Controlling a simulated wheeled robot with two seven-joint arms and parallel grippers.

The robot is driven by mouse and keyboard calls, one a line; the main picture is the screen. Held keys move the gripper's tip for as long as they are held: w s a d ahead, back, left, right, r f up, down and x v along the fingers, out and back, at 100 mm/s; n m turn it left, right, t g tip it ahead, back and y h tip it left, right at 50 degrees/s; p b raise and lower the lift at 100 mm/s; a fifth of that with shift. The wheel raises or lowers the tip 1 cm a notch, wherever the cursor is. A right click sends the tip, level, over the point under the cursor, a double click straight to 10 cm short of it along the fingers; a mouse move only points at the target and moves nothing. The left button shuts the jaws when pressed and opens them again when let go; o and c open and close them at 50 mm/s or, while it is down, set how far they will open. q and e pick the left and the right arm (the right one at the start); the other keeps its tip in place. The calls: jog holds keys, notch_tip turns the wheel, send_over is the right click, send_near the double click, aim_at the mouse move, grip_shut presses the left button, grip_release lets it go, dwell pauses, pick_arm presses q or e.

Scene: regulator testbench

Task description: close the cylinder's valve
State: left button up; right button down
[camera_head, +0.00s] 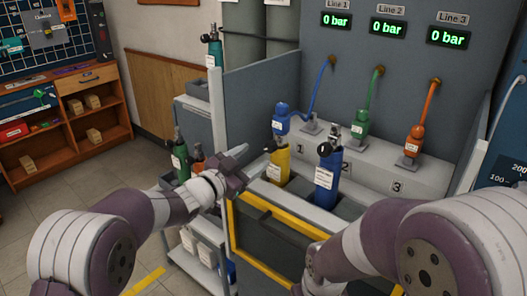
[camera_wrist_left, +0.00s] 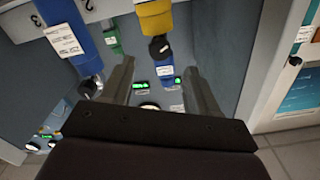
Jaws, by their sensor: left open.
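A yellow cylinder (camera_head: 278,165) stands in bay 1 of the bench, with a dark valve (camera_head: 271,147) on top. In the left wrist view, which is upside down, the yellow cylinder (camera_wrist_left: 153,17) points its black valve knob (camera_wrist_left: 158,48) between my fingers, beyond their tips. A blue cylinder (camera_head: 327,177) with a dark valve (camera_head: 324,149) stands in bay 2; it also shows in the left wrist view (camera_wrist_left: 70,30). My left gripper (camera_head: 237,160) is open and empty, left of the yellow cylinder and apart from it. My right gripper is out of view.
All three displays (camera_head: 388,28) read 0 bar. A yellow-edged bench front (camera_head: 265,215) lies between my arms. A cart with bottles (camera_head: 181,158) stands at left.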

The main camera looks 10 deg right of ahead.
aim_at(268, 148)
pick_arm(q)
jog(key=x, duration=0.6)
jog(key=shift+d, duration=0.15)
jog(key=shift+c, duration=0.2)
jog(key=c, duration=1)
